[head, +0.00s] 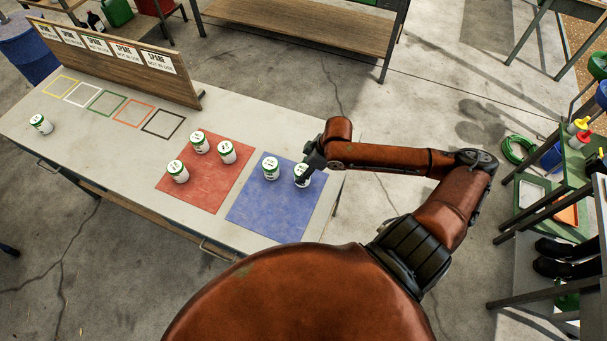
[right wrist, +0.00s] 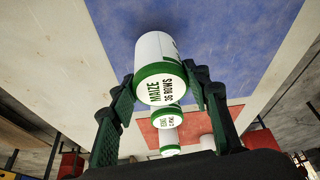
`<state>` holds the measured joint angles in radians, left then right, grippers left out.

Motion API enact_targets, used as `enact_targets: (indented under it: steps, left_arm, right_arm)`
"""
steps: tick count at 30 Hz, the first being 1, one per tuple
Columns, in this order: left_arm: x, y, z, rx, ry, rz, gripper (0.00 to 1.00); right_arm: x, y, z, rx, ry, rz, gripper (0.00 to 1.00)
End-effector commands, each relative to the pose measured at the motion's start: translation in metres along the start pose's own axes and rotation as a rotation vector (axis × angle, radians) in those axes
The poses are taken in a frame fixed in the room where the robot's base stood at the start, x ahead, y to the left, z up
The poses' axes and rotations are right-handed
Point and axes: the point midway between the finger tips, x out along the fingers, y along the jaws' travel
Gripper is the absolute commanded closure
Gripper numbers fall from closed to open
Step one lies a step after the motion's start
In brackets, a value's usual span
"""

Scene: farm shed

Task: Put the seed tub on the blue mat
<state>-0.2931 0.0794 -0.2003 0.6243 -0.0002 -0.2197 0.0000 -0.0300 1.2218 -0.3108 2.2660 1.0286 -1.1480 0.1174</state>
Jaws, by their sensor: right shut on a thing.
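My right gripper (head: 307,166) is at the right part of the blue mat (head: 283,208), shut on a white tub with a green lid (head: 302,179). In the right wrist view this held tub (right wrist: 155,52) is between the two fingers of my right gripper (right wrist: 160,85), and its lid reads "MAIZE 36 ROWS". It appears upright at the mat; I cannot tell whether its base touches it. A second similar tub (head: 270,169) stands on the blue mat to its left. My left gripper is not in view.
Several similar tubs are about: three, including the nearest one (head: 178,172), stand on the red mat (head: 205,190), and one (head: 40,124) stands at the table's far left. A board with labels (head: 115,62) stands along the back edge. The blue mat's front is clear.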

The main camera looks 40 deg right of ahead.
Motion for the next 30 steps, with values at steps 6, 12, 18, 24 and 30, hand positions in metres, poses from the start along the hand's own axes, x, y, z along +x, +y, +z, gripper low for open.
enact_targets:
  steps: [6,12,18,24,30]
  left_arm:
    - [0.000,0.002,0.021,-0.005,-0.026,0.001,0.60]
    - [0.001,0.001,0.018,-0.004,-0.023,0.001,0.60]
    - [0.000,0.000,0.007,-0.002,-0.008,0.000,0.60]
    - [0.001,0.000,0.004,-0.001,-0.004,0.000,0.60]
    - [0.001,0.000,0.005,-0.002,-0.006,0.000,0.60]
  right_arm:
    - [0.024,-0.002,0.009,0.001,0.001,-0.004,0.84]
    - [0.024,-0.002,0.009,0.000,0.000,-0.003,0.84]
    - [0.026,-0.002,0.010,0.000,0.000,-0.003,0.50]
    - [0.026,-0.002,0.010,0.001,0.000,-0.004,0.39]
    - [0.026,-0.002,0.010,0.001,0.000,-0.004,0.39]
